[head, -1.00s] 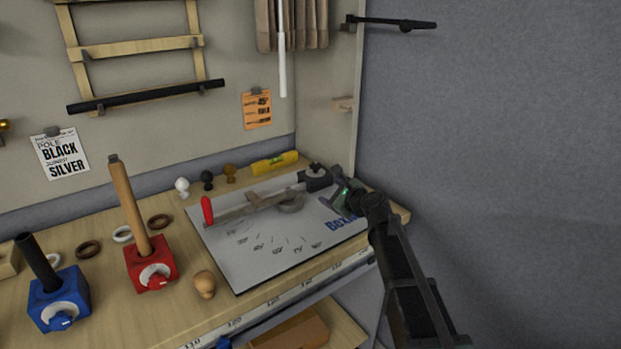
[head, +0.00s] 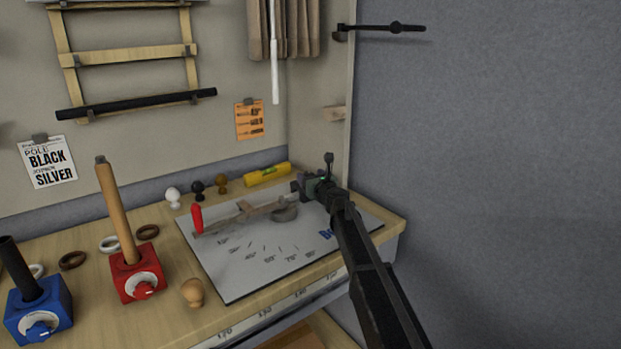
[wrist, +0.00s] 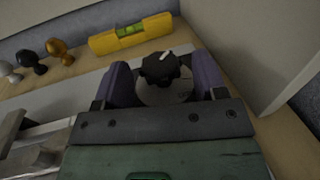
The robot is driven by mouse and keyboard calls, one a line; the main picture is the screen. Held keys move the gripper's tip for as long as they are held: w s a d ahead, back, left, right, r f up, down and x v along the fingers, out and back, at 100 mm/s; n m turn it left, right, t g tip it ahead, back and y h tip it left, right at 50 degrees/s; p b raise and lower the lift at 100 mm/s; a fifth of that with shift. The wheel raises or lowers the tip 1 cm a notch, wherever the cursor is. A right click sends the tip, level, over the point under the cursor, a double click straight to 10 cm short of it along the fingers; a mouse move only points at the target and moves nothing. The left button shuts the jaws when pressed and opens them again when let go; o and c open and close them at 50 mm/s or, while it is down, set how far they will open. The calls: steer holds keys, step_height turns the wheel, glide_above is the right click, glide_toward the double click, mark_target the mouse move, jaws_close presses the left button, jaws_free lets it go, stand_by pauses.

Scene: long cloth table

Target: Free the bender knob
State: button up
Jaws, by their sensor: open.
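The bender (head: 235,222) lies on a pale plate (head: 235,280) marked with angle lines, its red-gripped handle (head: 197,218) standing at the left end. My gripper (head: 312,178) is over the plate's back right corner and hides the bender's right end in the head view. In the wrist view, the black bender knob (wrist: 160,68) with a small white mark sits on a round grey base (wrist: 165,92). My gripper (wrist: 165,85) is open, with one finger on each side of the knob. I cannot tell whether either finger touches it.
A yellow spirit level (head: 267,174) lies just behind the plate; it also shows in the wrist view (wrist: 132,33). White, black and brown finial knobs (head: 197,188) stand left of it. A side panel (head: 325,130) rises close on the right. A red block (head: 138,278) holds a wooden pole.

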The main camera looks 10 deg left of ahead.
steer(key=shift+w+a, duration=0.15)
steer(key=shift+w, duration=0.15)
steer(key=shift+s, duration=0.1)
steer(key=c, duration=0.9)
steer(key=n+g+y, duration=0.1)
steer(key=n+y, duration=0.1)
steer(key=g+y, duration=0.1)
steer(key=shift+w+d+n+g+y, duration=0.25)
steer(key=shift+w+n+g+y, duration=0.05)
steer(key=shift+w+n, duration=0.1)
steer(key=shift+s+n+g+y, duration=0.15)
steer(key=shift+n+g+y, duration=0.75)
steer(key=shift+g, duration=0.2)
steer(key=o, duration=0.9)
steer(key=shift+s+d, duration=0.1)
steer(key=v, duration=1)
steer(key=shift+s+d, duration=0.15)
steer(key=shift+d, duration=0.1)
